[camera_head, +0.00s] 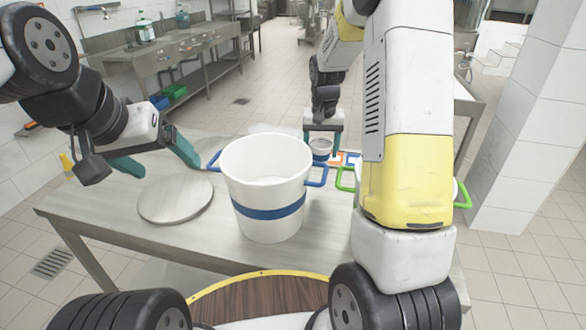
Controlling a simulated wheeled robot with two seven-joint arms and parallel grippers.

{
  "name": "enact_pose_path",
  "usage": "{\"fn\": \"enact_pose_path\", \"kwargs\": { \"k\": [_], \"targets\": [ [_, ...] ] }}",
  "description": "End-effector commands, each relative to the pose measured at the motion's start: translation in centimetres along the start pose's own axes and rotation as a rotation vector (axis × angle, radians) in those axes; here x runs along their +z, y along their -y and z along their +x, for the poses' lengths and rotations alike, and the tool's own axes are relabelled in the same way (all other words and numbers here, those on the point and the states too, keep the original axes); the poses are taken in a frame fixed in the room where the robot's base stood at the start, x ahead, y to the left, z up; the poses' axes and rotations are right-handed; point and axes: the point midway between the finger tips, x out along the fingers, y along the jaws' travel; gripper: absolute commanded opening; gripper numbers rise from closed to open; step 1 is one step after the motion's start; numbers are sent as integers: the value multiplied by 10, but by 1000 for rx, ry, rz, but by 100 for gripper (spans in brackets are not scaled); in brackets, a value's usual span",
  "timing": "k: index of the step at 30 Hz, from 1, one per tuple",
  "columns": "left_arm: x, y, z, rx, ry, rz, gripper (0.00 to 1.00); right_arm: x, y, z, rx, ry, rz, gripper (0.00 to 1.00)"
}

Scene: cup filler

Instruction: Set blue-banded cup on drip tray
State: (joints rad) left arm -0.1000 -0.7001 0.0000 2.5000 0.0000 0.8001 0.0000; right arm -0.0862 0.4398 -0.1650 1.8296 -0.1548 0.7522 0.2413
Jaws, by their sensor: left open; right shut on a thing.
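A small grey cup (321,146) with a blue band is at the far side of the table, behind the large pot. My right gripper (322,131) is shut on this cup from above, at its rim. I cannot tell whether the cup's base touches what is under it. Small orange, white and blue patches (338,158) show beside the cup, partly hidden by my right arm. I cannot make out a drip tray for certain. My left gripper (154,158) is open and empty, above the table's left part.
A large white pot (265,180) with a blue band and blue handles stands mid-table. A green-handled pot (347,180) is mostly hidden by my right arm. A round grey disc (176,199) lies left on the table (110,210). The table's left front is clear.

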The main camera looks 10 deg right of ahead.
Motion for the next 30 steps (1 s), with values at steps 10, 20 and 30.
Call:
{"fn": "enact_pose_path", "kwargs": {
  "k": [10,20,30],
  "targets": [
    [0,0,0,0,0,0,84,6,0,48,1,2,0,26],
    [0,0,0,0,0,0,84,10,0,84,0,1,1,26],
    [0,0,0,0,0,0,84,11,0,87,0,1,0,68]
  ]
}}
